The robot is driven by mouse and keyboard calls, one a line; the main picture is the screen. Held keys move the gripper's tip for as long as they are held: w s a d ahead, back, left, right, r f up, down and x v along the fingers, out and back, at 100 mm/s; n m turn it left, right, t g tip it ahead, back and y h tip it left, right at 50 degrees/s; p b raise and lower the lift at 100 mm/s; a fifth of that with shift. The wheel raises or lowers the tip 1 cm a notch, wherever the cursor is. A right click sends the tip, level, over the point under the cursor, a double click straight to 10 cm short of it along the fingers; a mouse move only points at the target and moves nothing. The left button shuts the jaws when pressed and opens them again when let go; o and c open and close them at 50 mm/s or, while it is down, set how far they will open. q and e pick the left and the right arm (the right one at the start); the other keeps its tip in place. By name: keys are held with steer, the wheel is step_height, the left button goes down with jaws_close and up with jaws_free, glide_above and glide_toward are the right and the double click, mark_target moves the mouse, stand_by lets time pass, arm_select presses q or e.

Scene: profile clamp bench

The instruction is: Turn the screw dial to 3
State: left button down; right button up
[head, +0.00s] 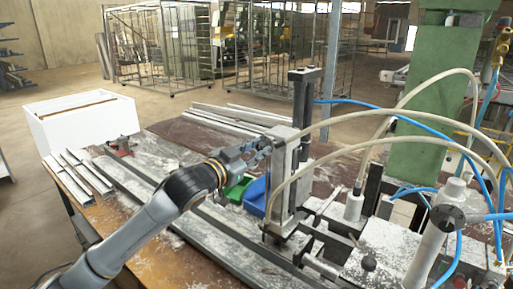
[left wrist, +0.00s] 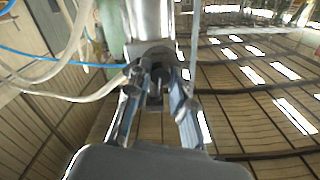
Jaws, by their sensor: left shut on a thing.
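My left gripper (head: 262,146) reaches in from the left to the upper part of the upright metal clamp (head: 283,170) on the bench. In the left wrist view its two fingers (left wrist: 159,95) close around a dark round part, the screw dial (left wrist: 157,62), which sits on the end of a pale metal block (left wrist: 148,20). The fingers are shut on the dial from both sides. In the head view the gripper hides the dial, and no numbers or marks can be read in either view. My right gripper is not in view.
Green (head: 238,188) and blue (head: 256,196) bins stand just left of the clamp. Long metal profiles (head: 150,192) lie along the bench. A white box (head: 80,128) stands at its far left. Pale hoses (head: 390,140) and blue hoses arch around the clamp's right side.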

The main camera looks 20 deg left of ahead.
arm_select(q)
steer(key=m+p, duration=0.2)
steer(key=m, duration=0.3)
steer(key=shift+r, duration=0.15)
steer(key=shift+m+p, duration=1.05)
steer(key=shift+m, duration=1.45)
steer(key=shift+f, duration=0.2)
steer(key=c, duration=1.1)
jaws_free()
steer(key=shift+d, duration=0.1)
steer(key=shift+c, duration=0.2)
